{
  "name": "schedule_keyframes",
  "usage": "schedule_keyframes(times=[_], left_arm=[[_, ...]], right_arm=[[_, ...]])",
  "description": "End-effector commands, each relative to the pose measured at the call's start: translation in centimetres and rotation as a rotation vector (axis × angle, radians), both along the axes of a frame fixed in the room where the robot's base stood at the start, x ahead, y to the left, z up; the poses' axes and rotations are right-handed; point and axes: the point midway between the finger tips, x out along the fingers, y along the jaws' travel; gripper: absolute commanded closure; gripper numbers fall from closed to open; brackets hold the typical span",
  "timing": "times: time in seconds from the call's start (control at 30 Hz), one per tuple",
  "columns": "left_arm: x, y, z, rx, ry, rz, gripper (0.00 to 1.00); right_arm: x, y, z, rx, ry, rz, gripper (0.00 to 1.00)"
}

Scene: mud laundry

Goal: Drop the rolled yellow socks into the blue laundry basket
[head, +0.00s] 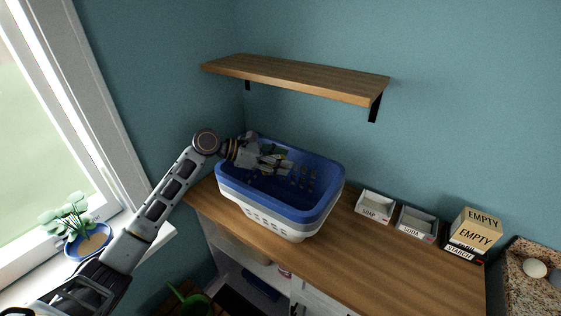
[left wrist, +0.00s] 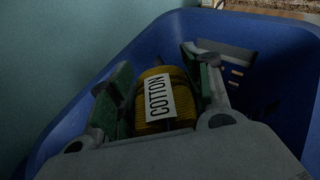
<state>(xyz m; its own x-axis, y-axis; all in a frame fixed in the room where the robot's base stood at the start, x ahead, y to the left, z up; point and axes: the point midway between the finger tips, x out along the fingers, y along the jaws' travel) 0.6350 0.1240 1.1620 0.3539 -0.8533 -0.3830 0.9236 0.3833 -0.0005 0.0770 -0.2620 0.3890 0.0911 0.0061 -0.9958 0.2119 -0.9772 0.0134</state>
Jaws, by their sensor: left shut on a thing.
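The blue laundry basket (head: 323,200) stands on the wooden counter; its lower part is white. My left gripper (head: 285,164) reaches in from the left over the basket's rim and is inside its opening. In the left wrist view, my left gripper (left wrist: 168,92) is shut on the rolled yellow socks (left wrist: 150,127), which carry a white label reading COTTON. The blue basket wall (left wrist: 262,62) surrounds the gripper there. In the head view I cannot make out the socks. My right gripper is not in view.
A wooden shelf (head: 295,78) hangs on the wall above and behind the basket. Right of the basket on the counter (head: 355,262) are a SOAP box (head: 375,208), a SODA box (head: 415,224) and EMPTY and STARCH boxes (head: 474,232). A potted plant (head: 90,241) sits by the window.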

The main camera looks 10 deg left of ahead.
Motion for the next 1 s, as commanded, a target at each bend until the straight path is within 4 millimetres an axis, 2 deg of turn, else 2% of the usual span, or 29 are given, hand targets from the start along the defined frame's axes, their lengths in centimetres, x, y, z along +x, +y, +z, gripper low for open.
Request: schedule_keyframes(times=[0.23, 0.27, 0.43, 0.8, 1.0], left_arm=[[0.0, 0.01, 0.08, 0.0, 0.0, 0.0, 0.75], [0.0, 0.01, 0.08, 0.0, 0.0, 0.0, 0.47], [0.0, 0.0, 0.07, 0.0, 0.0, 0.0, 0.25], [-0.02, 0.07, 0.05, 0.0, 0.0, 0.0, 0.25], [-0.33, 0.87, 0.33, 0.002, 0.001, 0.001, 0.25]], right_arm=[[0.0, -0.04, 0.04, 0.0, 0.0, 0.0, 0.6], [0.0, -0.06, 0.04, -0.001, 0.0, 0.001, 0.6], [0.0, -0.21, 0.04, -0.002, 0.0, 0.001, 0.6], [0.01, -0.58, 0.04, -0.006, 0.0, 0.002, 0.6], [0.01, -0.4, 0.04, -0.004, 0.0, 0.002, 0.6]])
